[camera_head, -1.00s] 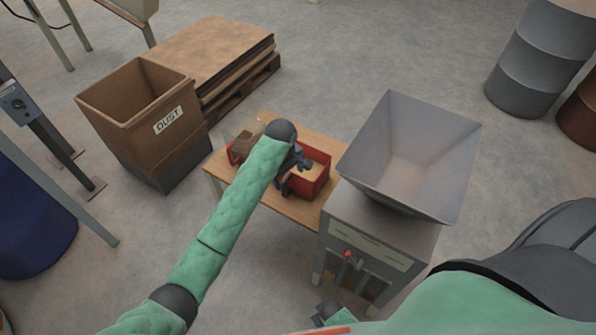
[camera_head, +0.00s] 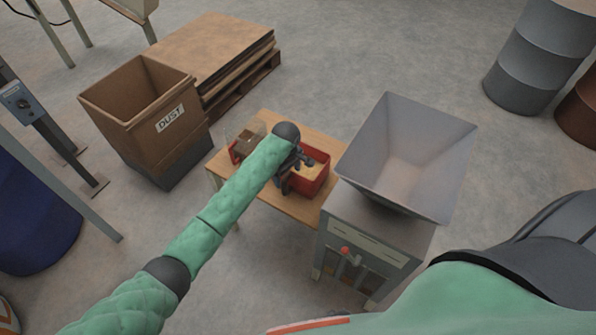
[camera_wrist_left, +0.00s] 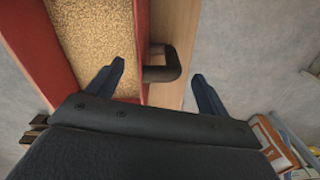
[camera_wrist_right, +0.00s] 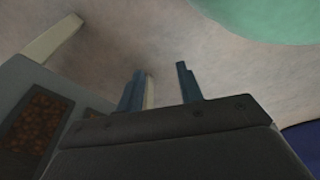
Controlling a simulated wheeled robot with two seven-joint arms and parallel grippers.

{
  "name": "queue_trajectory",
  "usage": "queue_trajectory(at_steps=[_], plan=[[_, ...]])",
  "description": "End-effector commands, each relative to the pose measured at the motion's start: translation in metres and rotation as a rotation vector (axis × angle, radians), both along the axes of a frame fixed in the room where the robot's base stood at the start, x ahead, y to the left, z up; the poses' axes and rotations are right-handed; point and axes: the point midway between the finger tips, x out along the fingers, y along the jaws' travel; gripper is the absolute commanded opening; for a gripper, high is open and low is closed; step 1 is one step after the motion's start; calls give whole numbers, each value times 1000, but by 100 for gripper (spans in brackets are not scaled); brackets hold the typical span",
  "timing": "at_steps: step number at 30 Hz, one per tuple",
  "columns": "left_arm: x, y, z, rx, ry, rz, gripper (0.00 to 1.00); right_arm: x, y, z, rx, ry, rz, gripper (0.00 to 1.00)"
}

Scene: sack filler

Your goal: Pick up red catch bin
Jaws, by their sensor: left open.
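The red catch bin (camera_head: 319,183) sits on the small wooden table, partly hidden by my left arm in the head view. The left wrist view shows its red wall (camera_wrist_left: 142,30) and tan grain inside. A dark handle (camera_wrist_left: 174,63) projects from that wall. My left gripper (camera_wrist_left: 157,72) is open, with one finger on each side of the handle; contact is not visible.
A grey hopper machine (camera_head: 372,236) stands right of the wooden table (camera_head: 270,205). A brown dust box (camera_head: 140,115) and a pallet stack (camera_head: 215,50) are behind left. Drums stand at the far right.

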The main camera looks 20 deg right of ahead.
Motion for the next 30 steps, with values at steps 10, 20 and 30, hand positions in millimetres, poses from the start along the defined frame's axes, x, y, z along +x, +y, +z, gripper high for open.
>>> queue_trajectory(at_steps=[10, 20, 30], plan=[[-1, 1, -25, -1, 0, 0, 79, -20, -6, -9, -3, 9, 2, 36], [-1, 1, -25, -1, 0, 0, 50, -20, -6, -9, -4, 8, 1, 36], [0, 0, -24, -2, -1, 0, 14, -18, -8, -8, -6, 6, 1, 36]])
